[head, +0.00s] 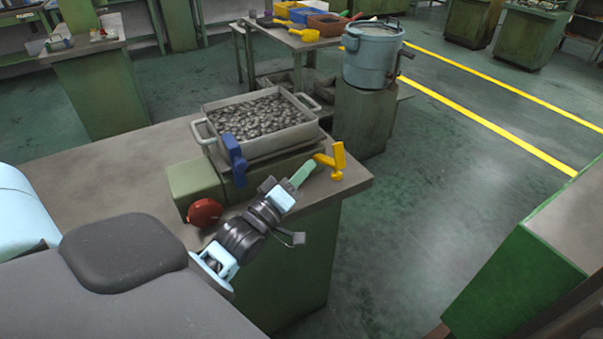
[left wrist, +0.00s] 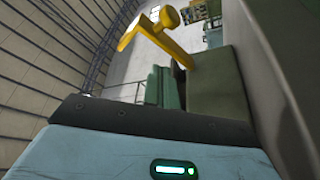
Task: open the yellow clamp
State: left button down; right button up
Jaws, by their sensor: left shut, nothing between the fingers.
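The yellow clamp (head: 337,161) stands at the right end of the green machine on the bench, with an upright part and an arm reaching left. In the left wrist view the yellow clamp (left wrist: 160,38) shows near the top, with a round knob and a bent bar, above the green block it is fixed to. My left gripper (head: 287,193) is shut and empty, just left of and nearer than the clamp, apparently not touching it. My right gripper is not in view.
A blue clamp (head: 235,160) and a red round knob (head: 205,212) are on the same machine. A green piece (head: 301,173) shows beside my gripper. A grey tray (head: 292,143) of dark metal parts stands behind. Open floor lies right of the bench.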

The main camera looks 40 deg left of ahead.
pick_arm(q)
jog(key=v, duration=0.3)
jog(key=shift+s+a+f+b, duration=0.25)
jog(key=shift+a+b, duration=0.05)
jog(key=shift+b, duration=0.1)
jog(key=v, duration=0.6)
jog(key=shift+s+b, duration=0.2)
jog(key=shift+b, duration=0.25)
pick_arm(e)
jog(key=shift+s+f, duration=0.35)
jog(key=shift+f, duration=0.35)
